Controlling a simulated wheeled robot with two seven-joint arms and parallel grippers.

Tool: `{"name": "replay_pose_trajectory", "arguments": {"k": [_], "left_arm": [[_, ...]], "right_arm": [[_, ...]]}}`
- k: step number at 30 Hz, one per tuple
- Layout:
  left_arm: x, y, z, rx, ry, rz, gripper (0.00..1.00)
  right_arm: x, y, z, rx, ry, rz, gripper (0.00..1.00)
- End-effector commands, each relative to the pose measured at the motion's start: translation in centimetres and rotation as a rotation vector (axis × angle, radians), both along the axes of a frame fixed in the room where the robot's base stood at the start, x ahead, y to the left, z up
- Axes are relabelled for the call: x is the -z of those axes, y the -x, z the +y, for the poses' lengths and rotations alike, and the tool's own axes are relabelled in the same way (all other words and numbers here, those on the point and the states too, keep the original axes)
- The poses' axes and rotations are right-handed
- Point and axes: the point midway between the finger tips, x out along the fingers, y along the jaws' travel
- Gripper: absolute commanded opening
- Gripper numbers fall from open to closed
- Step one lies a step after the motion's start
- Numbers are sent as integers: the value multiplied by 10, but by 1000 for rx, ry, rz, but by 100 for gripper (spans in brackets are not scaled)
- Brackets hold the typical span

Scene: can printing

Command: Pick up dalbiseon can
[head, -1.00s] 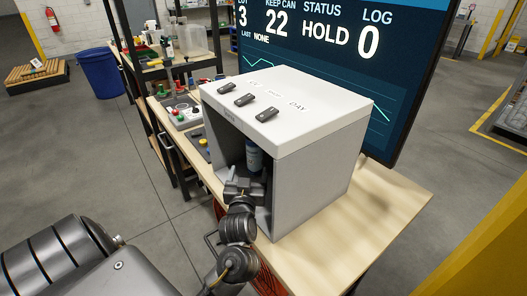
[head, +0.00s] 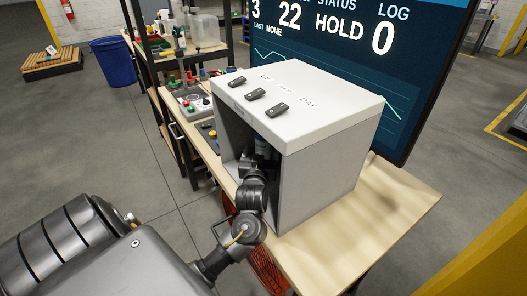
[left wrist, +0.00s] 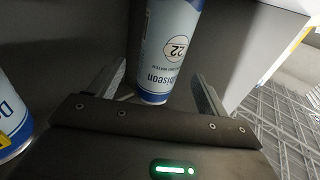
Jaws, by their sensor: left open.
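The dalbiseon can (left wrist: 170,45), blue and white with a round "22" mark, stands inside the white box (head: 320,185). Its label appears upside down in the left wrist view. My left gripper (left wrist: 158,80) is open inside the box, with one finger on each side of the can's near end. I cannot tell whether the fingers touch it. In the head view the left gripper (head: 262,163) is at the box's open front, and the can is mostly hidden behind it. My right gripper is not in view.
A second can (left wrist: 12,120), blue, white and yellow, is at the left of the left wrist view. The box's side walls are close around the gripper. The box stands on a wooden table (head: 395,205) before a large screen (head: 345,50). Three dark pieces (head: 256,94) lie on its top.

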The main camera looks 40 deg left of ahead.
Motion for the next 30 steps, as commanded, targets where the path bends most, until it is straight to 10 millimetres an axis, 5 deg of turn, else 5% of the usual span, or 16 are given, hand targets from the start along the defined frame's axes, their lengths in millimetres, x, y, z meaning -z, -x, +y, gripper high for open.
{"name": "replay_pose_trajectory", "arguments": {"k": [9,18,30], "left_arm": [[-5,-36,22,0,-3,2,77],[-3,-39,24,0,-2,1,76],[-4,-39,24,0,-1,1,27]], "right_arm": [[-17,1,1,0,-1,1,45],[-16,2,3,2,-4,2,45],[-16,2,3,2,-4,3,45]]}}
